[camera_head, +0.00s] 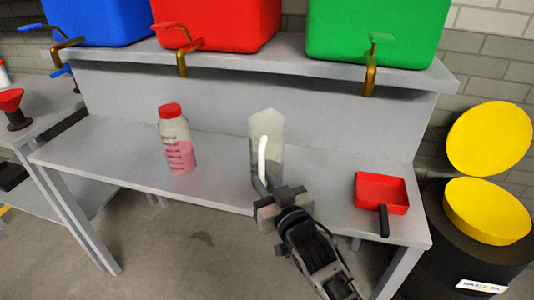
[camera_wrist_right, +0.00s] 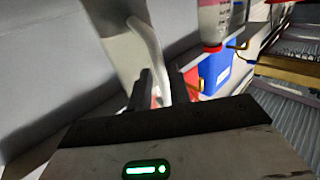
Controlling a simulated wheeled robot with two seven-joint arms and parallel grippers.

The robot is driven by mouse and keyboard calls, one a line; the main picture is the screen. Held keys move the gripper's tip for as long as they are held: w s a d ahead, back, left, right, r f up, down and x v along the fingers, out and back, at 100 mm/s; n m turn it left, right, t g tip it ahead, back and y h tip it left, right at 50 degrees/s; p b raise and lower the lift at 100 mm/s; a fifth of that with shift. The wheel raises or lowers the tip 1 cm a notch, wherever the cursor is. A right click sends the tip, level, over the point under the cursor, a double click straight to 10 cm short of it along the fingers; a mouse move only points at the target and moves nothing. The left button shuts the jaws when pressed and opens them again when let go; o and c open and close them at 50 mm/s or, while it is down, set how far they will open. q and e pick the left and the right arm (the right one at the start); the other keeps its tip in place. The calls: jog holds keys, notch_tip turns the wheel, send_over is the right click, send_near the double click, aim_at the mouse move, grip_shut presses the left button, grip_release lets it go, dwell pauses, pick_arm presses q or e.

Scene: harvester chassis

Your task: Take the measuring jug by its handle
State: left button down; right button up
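The measuring jug (camera_head: 273,130) is a pale, see-through vessel with a white handle (camera_head: 263,150). It stands upright on the grey bench, its handle on the near side. My right gripper (camera_head: 266,184) is at the lower end of the handle, its fingers pointing to the jug. In the right wrist view the handle (camera_wrist_right: 148,50) runs down between the two dark fingers (camera_wrist_right: 163,88), which stand apart; contact cannot be made out. The jug's body (camera_wrist_right: 112,50) is beyond them. My left gripper is not in view.
A bottle with a red cap (camera_head: 178,143) and pink contents stands left of the jug. A red scoop (camera_head: 378,188) lies to the right. Blue, red and green tanks (camera_head: 375,30) with taps stand on the shelf behind. A black drum (camera_head: 460,255) with yellow parts is at the right.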

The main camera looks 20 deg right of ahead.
aim_at(266, 159)
jog(key=shift+w+a, duration=0.2)
jog(key=shift+w, duration=1.15)
grip_shut()
jog(key=shift+r, duration=0.15)
